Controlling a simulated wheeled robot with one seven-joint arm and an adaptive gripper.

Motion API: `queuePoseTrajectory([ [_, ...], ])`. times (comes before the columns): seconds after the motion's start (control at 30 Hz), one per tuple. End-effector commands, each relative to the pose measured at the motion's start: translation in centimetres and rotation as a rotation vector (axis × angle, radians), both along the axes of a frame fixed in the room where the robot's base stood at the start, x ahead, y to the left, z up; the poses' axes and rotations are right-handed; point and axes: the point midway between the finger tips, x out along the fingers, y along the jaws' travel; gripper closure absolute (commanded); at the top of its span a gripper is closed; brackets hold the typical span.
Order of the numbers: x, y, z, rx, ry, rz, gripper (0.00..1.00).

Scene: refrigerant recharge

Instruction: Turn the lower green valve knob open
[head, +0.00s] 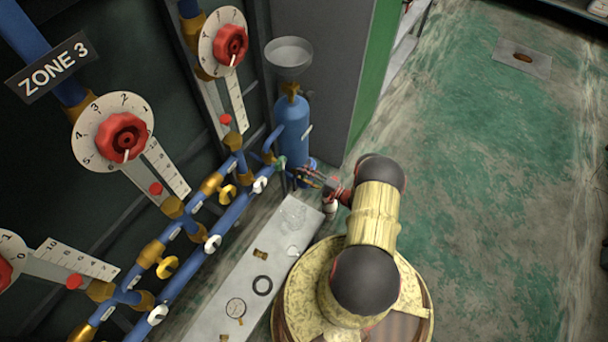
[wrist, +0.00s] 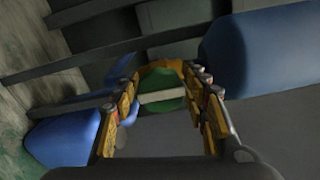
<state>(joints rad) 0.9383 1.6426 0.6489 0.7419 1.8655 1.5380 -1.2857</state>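The green valve knob (head: 281,162) sits at the foot of the blue cylinder, at the end of the blue pipework in the head view. In the wrist view, the green knob (wrist: 172,104) is round with a pale bar across it and lies between my fingers. My gripper (head: 308,177) is level with the knob and just right of it in the head view. In the wrist view, my gripper (wrist: 165,88) has its yellow fingers spread on both sides of the knob. Small gaps seem to show, and contact cannot be confirmed.
The blue cylinder (head: 293,128) stands upright with a grey bowl (head: 289,53) above it. Blue pipes with white and yellow handles run along the wall at left. A pale bench (head: 222,290) holds small rings and parts.

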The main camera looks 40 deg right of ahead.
Motion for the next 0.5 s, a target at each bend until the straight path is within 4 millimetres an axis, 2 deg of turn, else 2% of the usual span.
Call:
queuePoseTrajectory([
  [0.27,0.02,-0.03,0.03,0.000,-0.001,0.000,0.39],
  [0.5,0.03,-0.06,0.06,0.000,-0.001,0.000,0.39],
])
